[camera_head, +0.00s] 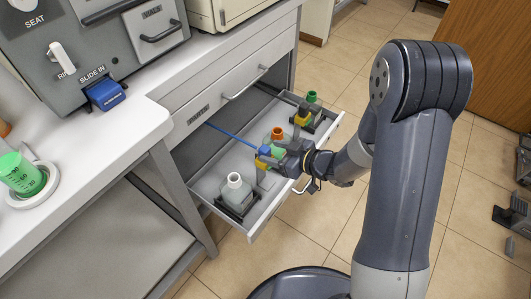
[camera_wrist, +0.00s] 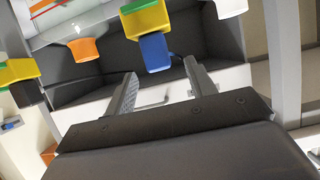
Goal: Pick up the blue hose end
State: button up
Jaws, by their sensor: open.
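The blue hose (camera_head: 232,134) runs from the drawer's back to a blue end piece (camera_head: 264,150) beside my gripper (camera_head: 275,160). Green and yellow parts sit right by that blue piece. In the wrist view a blue block (camera_wrist: 155,52) hangs below a green and yellow part (camera_wrist: 147,20). My gripper (camera_wrist: 160,70) is open there, its two fingers apart. The blue block is just beyond the fingertips, roughly centred between them. I cannot tell whether they touch it. Nothing shows clamped in the jaws.
The open drawer (camera_head: 205,186) holds a white-capped bottle (camera_head: 234,188), an orange-capped bottle (camera_head: 277,134) and a green-capped one (camera_head: 312,97). The grey machine (camera_head: 100,45) stands on the white counter (camera_head: 95,145). A green container (camera_head: 22,175) stands at left.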

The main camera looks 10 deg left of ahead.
aim_at(261, 148)
jog(key=b+x, duration=0.1)
jog(key=x, duration=0.5)
jog(key=shift+w+d, duration=0.1)
jog(key=c, duration=1)
